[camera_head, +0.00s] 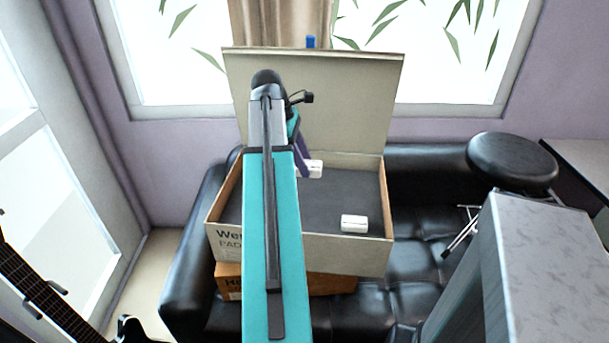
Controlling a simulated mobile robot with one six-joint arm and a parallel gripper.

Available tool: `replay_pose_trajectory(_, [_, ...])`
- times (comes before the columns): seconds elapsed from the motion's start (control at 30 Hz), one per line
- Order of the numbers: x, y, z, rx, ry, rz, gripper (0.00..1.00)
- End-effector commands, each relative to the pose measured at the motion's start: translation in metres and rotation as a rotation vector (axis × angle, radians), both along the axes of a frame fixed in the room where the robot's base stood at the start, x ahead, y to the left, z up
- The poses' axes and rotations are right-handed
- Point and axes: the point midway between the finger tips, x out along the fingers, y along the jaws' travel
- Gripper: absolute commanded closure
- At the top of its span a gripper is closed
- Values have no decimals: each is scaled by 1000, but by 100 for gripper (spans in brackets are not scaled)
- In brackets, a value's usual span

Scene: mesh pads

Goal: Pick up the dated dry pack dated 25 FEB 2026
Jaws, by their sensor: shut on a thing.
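My gripper (304,162) is partly hidden behind my teal arm, inside the open box. It is shut on a small white pack (315,169) towards the back of the box; the arm and gripper cover part of this pack. I cannot tell whether the pack touches the box floor. A second white pack (354,223) lies on the dark floor of the box at the front right, apart from the gripper. No date is readable on either pack.
The open box (313,245) has its lid (350,100) raised at the back and stands on an orange-brown box (330,284) on a black sofa (425,255). A round black stool (512,160) and a grey block (555,260) stand at right. A guitar (45,300) is at lower left.

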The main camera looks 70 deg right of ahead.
Motion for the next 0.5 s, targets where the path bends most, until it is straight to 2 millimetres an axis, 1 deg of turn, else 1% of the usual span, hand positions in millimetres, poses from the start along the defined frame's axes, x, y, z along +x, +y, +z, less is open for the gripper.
replay_pose_trajectory(0.03, [1, -1, 10, -2, -1, 0, 81])
replay_pose_trajectory(0.3, [0, -1, 49, -1, -1, 0, 81])
replay_pose_trajectory(0.4, [0, -1, 58, -1, -1, 0, 81])
replay_pose_trajectory(0.5, [0, 0, 62, 0, 0, 0, 81])
